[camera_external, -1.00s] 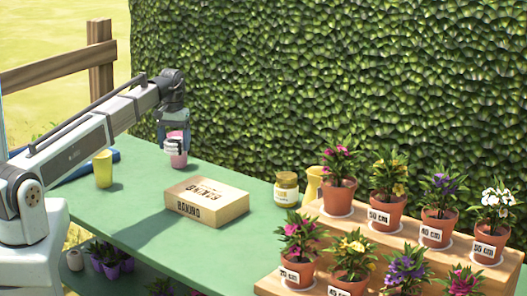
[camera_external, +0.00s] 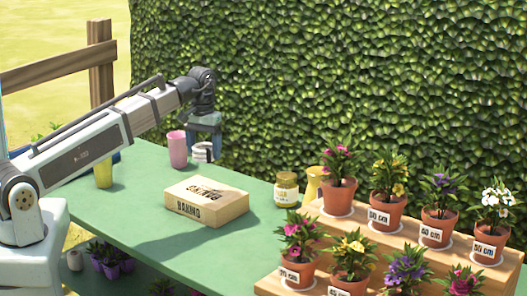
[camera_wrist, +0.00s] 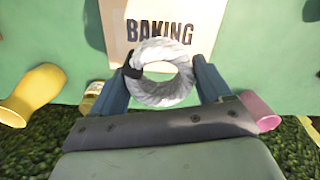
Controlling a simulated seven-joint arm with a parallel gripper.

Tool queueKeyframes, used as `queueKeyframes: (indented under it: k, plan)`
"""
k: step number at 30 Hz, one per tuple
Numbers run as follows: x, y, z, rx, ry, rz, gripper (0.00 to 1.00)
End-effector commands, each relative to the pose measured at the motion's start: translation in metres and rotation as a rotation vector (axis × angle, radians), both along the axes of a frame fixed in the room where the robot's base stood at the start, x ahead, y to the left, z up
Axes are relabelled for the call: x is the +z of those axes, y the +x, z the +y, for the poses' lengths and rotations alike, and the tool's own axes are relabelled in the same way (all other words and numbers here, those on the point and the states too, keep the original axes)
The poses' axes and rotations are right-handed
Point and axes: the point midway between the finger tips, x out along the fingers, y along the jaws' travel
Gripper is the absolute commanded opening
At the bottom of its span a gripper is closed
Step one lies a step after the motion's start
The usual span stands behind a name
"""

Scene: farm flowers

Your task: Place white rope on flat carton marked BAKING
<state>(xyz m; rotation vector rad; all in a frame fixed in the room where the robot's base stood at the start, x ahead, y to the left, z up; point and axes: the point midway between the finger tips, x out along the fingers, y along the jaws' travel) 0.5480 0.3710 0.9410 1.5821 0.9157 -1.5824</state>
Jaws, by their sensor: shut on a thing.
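The white rope (camera_wrist: 160,92) is a coiled ring held between the fingers of my gripper (camera_wrist: 162,88) in the wrist view. A dark band wraps its left side. In the external view my gripper (camera_external: 204,150) holds the rope (camera_external: 201,153) in the air, behind the carton and right of the pink cup.
A pink cup (camera_external: 177,149) stands left of the rope, and a yellow cup (camera_external: 103,172) stands farther left. A labelled jar (camera_external: 286,190) and a yellow vase (camera_external: 315,182) stand right of the carton. Potted flowers fill the wooden steps (camera_external: 400,228). The green table (camera_external: 130,215) is clear in front.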

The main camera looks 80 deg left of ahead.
Motion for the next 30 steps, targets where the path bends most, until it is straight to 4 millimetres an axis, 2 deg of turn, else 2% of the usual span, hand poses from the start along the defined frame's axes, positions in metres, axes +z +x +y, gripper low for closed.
queueKeyframes:
  k: [5, 15, 23, 30]
  plan:
    - [-0.011, 0.000, 0.000, 0.018, -0.001, 0.000, 0.39]
    - [-0.057, 0.000, 0.000, 0.017, 0.000, 0.001, 0.39]
    - [-0.071, 0.000, 0.001, 0.017, 0.000, 0.000, 0.39]
    - [-0.096, 0.000, 0.000, 0.017, -0.001, 0.000, 0.39]
